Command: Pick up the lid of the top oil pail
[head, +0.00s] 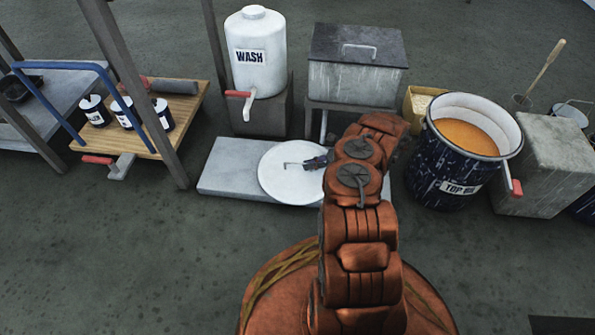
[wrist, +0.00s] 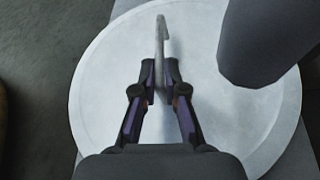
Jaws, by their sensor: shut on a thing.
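The lid is a round white disc (head: 282,184) with a thin grey handle. It lies over a low grey slab (head: 228,164) in the head view. In the wrist view the lid (wrist: 105,95) fills most of the picture, and its handle (wrist: 161,38) stands between my fingers. My gripper (wrist: 160,78) is shut on the lid's handle; it also shows in the head view (head: 314,163). The open pail (head: 450,180), dark speckled blue and labelled "TOP" with the rest hard to read, stands right of my arm with orange-brown liquid inside.
A white "WASH" tank (head: 265,75) stands behind the slab on a block. A grey lidded box (head: 355,75) is beside it. A concrete block (head: 545,150) stands right of the pail. A wooden tray (head: 140,140) with several small pots is at left. Floor in front is clear.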

